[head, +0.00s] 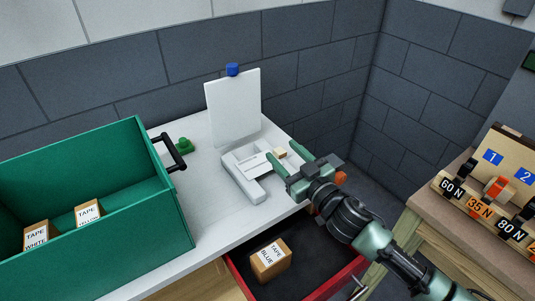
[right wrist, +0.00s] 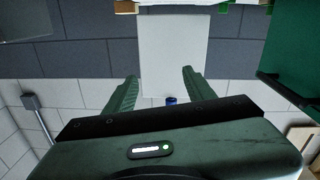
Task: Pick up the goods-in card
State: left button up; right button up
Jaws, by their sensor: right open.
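A pale holder (head: 240,178) lies on the white worktop, with what looks like a flat white card (head: 252,164) in it; any print is too small to read. A small beige block (head: 281,153) sits at its right end. Behind it a blank white panel (head: 232,108) stands upright with a blue piece (head: 232,69) on top. My right gripper (head: 281,150) is open, with its fingers at the holder's right end, and I see nothing held. In the right wrist view the white panel (right wrist: 173,50) shows beyond the open fingers (right wrist: 155,84). My left gripper is out of view.
A green crate (head: 165,215) with tape boxes (head: 88,212) stands at the left, its black handle (head: 172,152) facing the holder. Below the worktop is an open red drawer (head: 325,285) with a blue-tape box (head: 270,262). A bench with a labelled rack (head: 480,215) is at the right.

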aim_at(283, 154)
jog(key=d+f+m+h, duration=0.2)
jog(key=f, duration=0.1)
jog(key=d+f+m+h, duration=0.1)
jog(key=f, duration=0.1)
jog(key=shift+w+d+g, duration=0.15)
jog(key=shift+w+g, duration=0.15)
jog(key=shift+g, duration=0.1)
jog(key=shift+w+f+h, duration=0.3)
jog(key=shift+w+f, duration=0.25)
jog(key=shift+w, duration=0.15)
jog(key=shift+f+p+x, duration=0.2)
jog(key=shift+p+x, duration=0.4)
jog(key=shift+x, duration=2.6)
jog(key=shift+s, duration=0.15)
grip_shut()
